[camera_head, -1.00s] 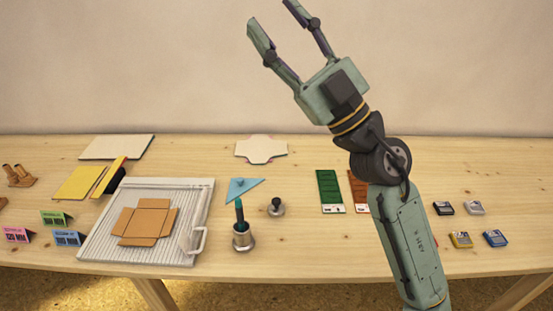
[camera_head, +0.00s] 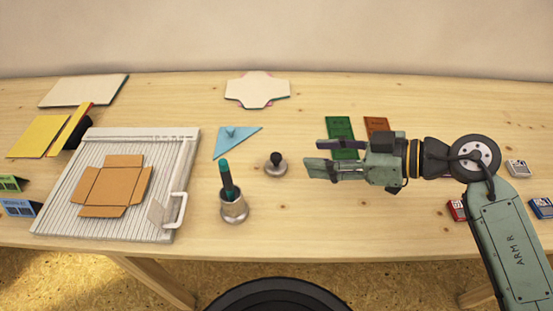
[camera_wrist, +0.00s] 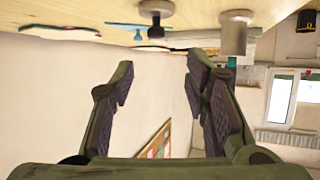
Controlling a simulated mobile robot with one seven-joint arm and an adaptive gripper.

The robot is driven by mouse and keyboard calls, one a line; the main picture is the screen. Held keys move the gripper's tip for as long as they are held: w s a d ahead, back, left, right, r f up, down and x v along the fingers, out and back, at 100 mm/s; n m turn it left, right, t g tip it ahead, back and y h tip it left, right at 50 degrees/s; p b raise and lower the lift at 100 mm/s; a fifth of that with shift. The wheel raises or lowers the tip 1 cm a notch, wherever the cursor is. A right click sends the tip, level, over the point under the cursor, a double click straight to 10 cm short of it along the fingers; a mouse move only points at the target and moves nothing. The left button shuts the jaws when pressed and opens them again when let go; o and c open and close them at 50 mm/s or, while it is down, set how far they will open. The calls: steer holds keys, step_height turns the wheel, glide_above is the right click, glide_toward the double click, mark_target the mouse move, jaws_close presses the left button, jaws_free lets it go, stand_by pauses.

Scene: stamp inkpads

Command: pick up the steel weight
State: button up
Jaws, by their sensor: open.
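The steel weight (camera_head: 275,168) is a small round steel piece with a dark knob on top. It stands upright near the middle of the table, right of the blue triangle. In the wrist view, where the table appears along the top, the weight (camera_wrist: 156,8) hangs upside down in the picture with its knob toward the jaws. My gripper (camera_head: 316,157) points left, just right of the weight in the head view. Its jaws are open and empty, and the wrist view shows a clear gap between the fingertips (camera_wrist: 160,77). The weight is apart from both fingers.
A steel cup (camera_head: 234,208) holding a teal-handled tool stands in front-left of the weight. A blue triangle (camera_head: 235,141) lies behind-left. A ridged board (camera_head: 60,205) with a brown card blank fills the left. Green (camera_head: 341,128) and orange-brown (camera_head: 376,125) strips lie behind my gripper. Inkpads lie right.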

mark_target(277, 156)
steer(key=shift+w+f, duration=0.3)
steer(key=shift+f, duration=0.45)
steer(key=shift+w+a, duration=0.2)
steer(key=shift+a, duration=0.05)
steer(key=p+x, duration=0.1)
steer(key=x, duration=0.4)
steer(key=shift+a, duration=0.4)
steer(key=p+x, duration=0.2)
steer(key=x, duration=0.2)
steer(key=shift+w+a+f, duration=0.15)
steer(key=shift+w, duration=0.05)
jaws_close()
